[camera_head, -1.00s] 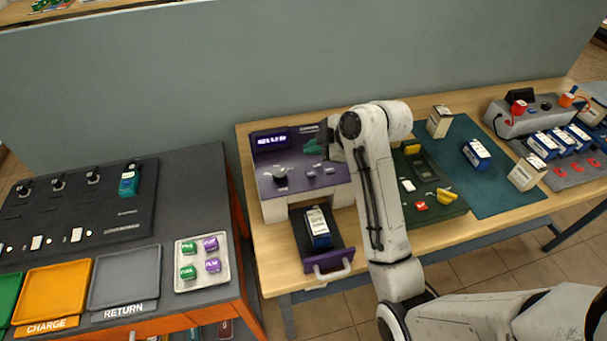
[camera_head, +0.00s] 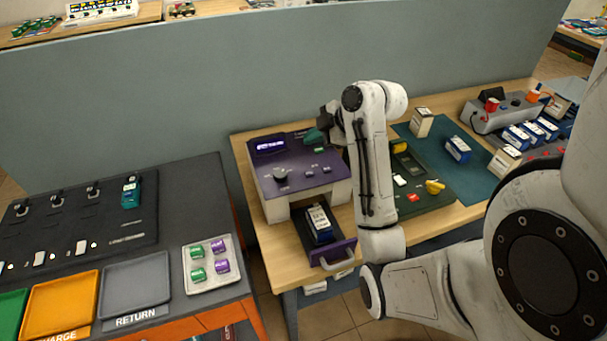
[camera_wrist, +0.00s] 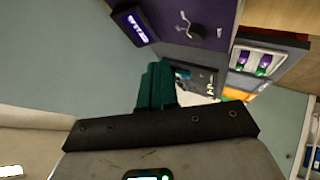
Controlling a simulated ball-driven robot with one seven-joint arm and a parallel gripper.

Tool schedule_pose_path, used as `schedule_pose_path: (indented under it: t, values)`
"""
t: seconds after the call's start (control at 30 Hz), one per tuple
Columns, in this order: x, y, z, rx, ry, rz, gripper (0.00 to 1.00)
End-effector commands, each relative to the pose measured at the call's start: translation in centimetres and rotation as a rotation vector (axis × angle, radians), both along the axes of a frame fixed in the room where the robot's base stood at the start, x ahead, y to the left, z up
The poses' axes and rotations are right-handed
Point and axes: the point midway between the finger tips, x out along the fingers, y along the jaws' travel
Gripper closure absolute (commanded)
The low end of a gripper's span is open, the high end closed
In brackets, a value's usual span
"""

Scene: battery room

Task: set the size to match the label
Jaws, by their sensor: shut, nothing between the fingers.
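A purple-topped machine (camera_head: 306,177) stands on the wooden table, with a lit display (camera_head: 270,146) at its back left. A dark round dial (camera_head: 280,174) with a pale pointer and several small buttons (camera_head: 318,172) are on its top. Its front drawer (camera_head: 341,249) is pulled out. A dark blue battery with a white label (camera_head: 319,223) lies in it; the label is too small to read. My gripper (camera_head: 314,136), with green fingers, is shut and empty above the machine's back right, apart from the dial. The wrist view shows the fingers (camera_wrist: 156,86), display (camera_wrist: 136,24) and dial (camera_wrist: 196,31).
A green tray (camera_head: 425,200) with small coloured parts stands right of the machine. A grey partition (camera_head: 200,90) runs behind the table. A dark bench (camera_head: 190,190) with a token tray (camera_head: 200,285) stands left, across a gap.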

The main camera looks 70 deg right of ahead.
Motion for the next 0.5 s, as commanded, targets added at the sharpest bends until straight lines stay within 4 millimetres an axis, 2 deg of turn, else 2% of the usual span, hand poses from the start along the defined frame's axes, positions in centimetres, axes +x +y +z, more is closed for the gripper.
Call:
schedule_pose_path:
  t: [0.27,0.5]
  values:
    - [0.0,0.0,-0.3,0.001,0.001,0.001,1.00]
    - [0.0,0.1,-1.9,0.003,0.002,0.000,1.00]
